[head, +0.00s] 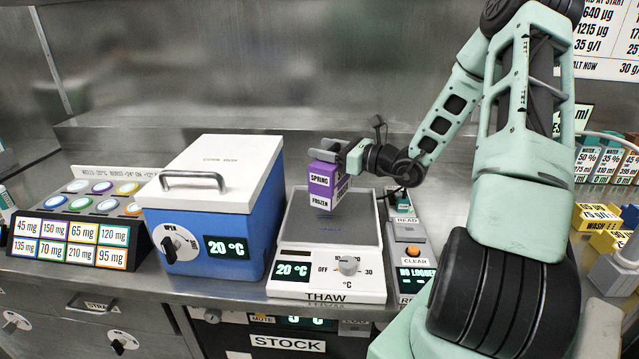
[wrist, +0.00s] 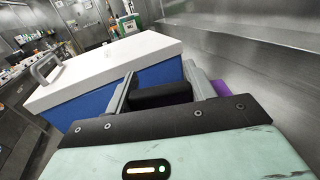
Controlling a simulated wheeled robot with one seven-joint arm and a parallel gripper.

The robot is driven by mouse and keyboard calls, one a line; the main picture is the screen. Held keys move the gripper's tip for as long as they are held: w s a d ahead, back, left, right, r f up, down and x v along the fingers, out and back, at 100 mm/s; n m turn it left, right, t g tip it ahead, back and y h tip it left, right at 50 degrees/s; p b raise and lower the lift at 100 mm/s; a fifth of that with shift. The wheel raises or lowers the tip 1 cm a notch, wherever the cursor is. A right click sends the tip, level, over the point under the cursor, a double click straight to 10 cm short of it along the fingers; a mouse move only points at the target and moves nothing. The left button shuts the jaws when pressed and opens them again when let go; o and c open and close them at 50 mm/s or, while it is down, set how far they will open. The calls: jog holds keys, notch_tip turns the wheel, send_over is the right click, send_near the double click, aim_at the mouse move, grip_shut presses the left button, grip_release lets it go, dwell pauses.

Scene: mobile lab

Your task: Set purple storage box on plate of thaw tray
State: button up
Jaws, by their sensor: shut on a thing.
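The purple storage box (head: 322,187) has white labels reading SPRING and FROZEN. It is upright over the dark grey plate (head: 340,235) of the white thaw tray (head: 325,285). I cannot tell for sure whether its base touches the plate. My gripper (head: 342,157) is shut on the box's upper part, reaching in from the right. In the wrist view the gripper's fingers (wrist: 163,95) show, with only a purple sliver of the box (wrist: 222,88) beside them. The tray display reads 20 °C.
A blue cold box (head: 235,232) with a white lid (head: 210,170) stands close to the left of the tray. A reader unit with an orange button (head: 413,250) is close on the right.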

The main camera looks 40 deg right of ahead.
jog(key=shift+f, duration=3)
jog(key=o, duration=1.5)
